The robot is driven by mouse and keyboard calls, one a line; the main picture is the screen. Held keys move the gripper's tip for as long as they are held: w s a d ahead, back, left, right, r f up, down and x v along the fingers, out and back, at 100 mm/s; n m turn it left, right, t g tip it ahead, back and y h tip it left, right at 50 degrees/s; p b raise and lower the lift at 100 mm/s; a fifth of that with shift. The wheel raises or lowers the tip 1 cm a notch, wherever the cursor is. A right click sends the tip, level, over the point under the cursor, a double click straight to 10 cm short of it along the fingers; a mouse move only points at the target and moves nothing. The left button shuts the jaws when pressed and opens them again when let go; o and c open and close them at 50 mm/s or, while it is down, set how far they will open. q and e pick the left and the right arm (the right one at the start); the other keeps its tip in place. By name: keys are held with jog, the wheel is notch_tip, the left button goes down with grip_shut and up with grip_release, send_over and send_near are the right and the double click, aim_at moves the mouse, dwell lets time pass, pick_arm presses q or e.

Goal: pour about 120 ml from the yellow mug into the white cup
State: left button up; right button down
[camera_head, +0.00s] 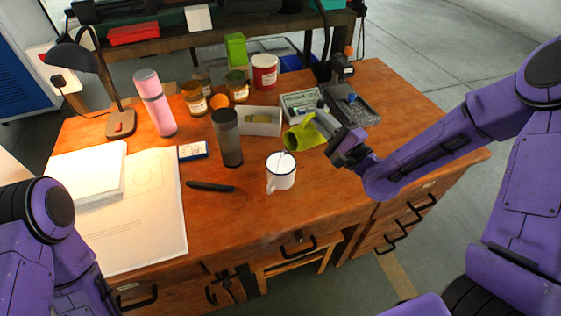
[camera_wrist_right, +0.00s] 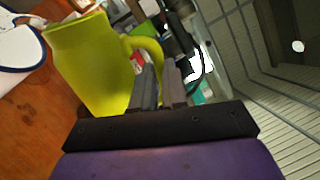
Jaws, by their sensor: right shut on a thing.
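The yellow mug (camera_head: 303,134) is tipped in the head view, its mouth toward the lower left, above and beside the white cup. My right gripper (camera_head: 326,124) is shut on the mug's handle side. In the right wrist view the gripper (camera_wrist_right: 159,70) has its fingers at the handle of the mug (camera_wrist_right: 90,62). The white cup (camera_head: 281,178), with a dark blue rim, stands upright on the desk; part of it shows in the wrist view (camera_wrist_right: 22,50). A thin pale streak shows between mug lip and cup. The cup's liquid level is unclear. My left gripper is out of view.
A white bin (camera_head: 260,121), jars, a pink bottle (camera_head: 155,105) and a grey tray (camera_head: 352,108) stand behind. The desk front near the cup is clear.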

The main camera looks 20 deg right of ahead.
jog(key=shift+w+d+r+m+h+p, duration=0.1)
jog(key=shift+w+d+m+h+p, duration=0.15)
jog(key=shift+m+p, duration=0.35)
jog(key=shift+d+r+m+h+p, duration=0.15)
jog(key=shift+d+m+p, duration=0.15)
jog(key=shift+m+p, duration=0.3)
jog(key=shift+w+d+f+m+b, duration=0.1)
jog(key=shift+f+m+b, duration=0.1)
jog(key=shift+f, duration=0.15)
jog(key=shift+d+f+m+b, duration=0.1)
jog(key=shift+f+b, duration=0.05)
jog(key=shift+f, duration=0.15)
jog(key=shift+d+f+m, duration=0.1)
jog(key=shift+f+m, duration=0.2)
jog(key=shift+m, duration=0.1)
jog(key=shift+f+m, duration=0.15)
jog(key=shift+m, duration=0.15)
